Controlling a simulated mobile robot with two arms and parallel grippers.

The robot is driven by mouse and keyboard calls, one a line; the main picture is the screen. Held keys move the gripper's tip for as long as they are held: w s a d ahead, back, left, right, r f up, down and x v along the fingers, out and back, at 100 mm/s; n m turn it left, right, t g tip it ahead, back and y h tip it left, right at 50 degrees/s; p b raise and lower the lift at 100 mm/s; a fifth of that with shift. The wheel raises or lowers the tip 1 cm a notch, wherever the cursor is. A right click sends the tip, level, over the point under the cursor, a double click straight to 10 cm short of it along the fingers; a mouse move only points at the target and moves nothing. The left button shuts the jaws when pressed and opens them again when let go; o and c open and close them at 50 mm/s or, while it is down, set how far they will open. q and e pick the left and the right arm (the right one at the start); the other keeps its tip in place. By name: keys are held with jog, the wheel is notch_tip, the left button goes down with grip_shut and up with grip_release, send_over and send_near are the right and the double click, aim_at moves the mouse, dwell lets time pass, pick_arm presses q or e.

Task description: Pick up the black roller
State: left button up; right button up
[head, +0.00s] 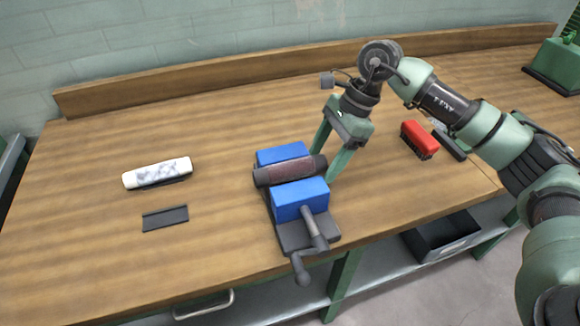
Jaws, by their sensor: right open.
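The black roller (290,171) is a dark cylinder with black ends and a brownish-red middle. It lies across the vise (300,196) between its two blue jaw blocks, roughly level. My right gripper (325,164) points down, with its two green fingers apart, at the right end of the roller. In the picture the fingertips lie on either side of that end; I cannot tell whether they touch it. Nothing is visibly held. My left gripper is not in view.
A white patterned roll (157,172) and a dark flat bar (165,218) lie on the left of the wooden bench (90,250). A red brush (419,140) and a dark block (450,144) lie right of my gripper. A green machine (556,62) stands far right.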

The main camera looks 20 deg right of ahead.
grip_shut()
jog(key=shift+r, duration=0.15)
